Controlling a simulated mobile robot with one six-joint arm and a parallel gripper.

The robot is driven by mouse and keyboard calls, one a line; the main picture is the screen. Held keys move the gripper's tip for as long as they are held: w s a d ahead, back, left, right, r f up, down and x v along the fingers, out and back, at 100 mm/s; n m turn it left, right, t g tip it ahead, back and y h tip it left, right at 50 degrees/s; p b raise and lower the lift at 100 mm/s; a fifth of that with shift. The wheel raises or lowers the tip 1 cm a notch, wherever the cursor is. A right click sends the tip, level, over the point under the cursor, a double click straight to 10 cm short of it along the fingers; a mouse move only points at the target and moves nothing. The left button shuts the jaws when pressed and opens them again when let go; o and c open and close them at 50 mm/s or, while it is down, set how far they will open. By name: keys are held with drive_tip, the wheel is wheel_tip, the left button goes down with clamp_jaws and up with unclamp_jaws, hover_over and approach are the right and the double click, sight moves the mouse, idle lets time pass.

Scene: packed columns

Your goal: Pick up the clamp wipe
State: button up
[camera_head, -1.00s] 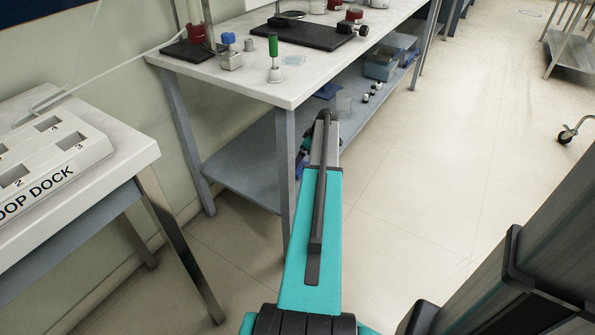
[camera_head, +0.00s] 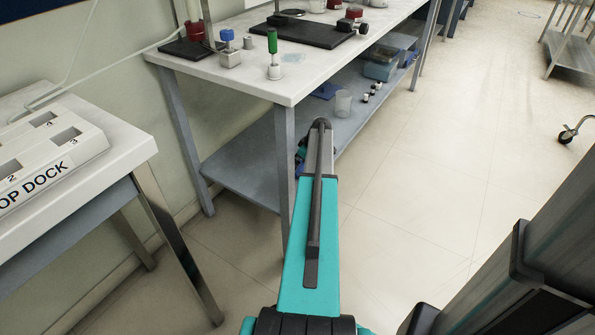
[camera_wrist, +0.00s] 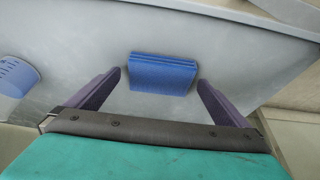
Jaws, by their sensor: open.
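A blue folded wipe (camera_wrist: 163,74), made of a stack of flat layers, lies on the grey lower shelf (camera_wrist: 230,55) in the wrist view. My gripper (camera_wrist: 159,80) is open, with one dark purple finger on each side of the wipe and a gap to it on both sides. The fingers do not appear to touch it. In the head view, my arm reaches towards the lower shelf (camera_head: 245,160) under the bench, and the gripper is mostly hidden behind the arm. A flat blue piece (camera_head: 325,90) shows on that shelf; I cannot tell whether it is the same wipe.
A clear beaker (camera_head: 343,103) and several small vials stand on the shelf, with a blue bin (camera_head: 380,67) farther back. A blue-tinted container (camera_wrist: 17,76) is left in the wrist view. The bench top (camera_head: 225,78) and its front leg (camera_head: 284,170) are close.

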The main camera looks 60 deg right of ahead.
drive_tip(key=shift+w+f, duration=0.1)
drive_tip(key=shift+f, duration=0.1)
idle(0.4)
drive_tip(key=c, duration=1.1)
drive_tip(key=shift+r+p, duration=0.3)
drive_tip(key=shift+r, duration=0.5)
wheel_tip(320, 180, up, 2)
drive_tip(key=shift+r+p, duration=0.15)
drive_tip(key=shift+p, duration=0.25)
drive_tip(key=s+d, duration=0.2)
drive_tip(key=s, duration=0.2)
drive_tip(key=s+d+p, duration=0.1)
drive_tip(key=s+d, duration=0.2)
drive_tip(key=s, duration=0.2)
drive_tip(key=s+d+r+p, duration=0.1)
drive_tip(key=s+d, duration=0.2)
drive_tip(key=s, duration=0.2)
drive_tip(key=shift+r, duration=0.1)
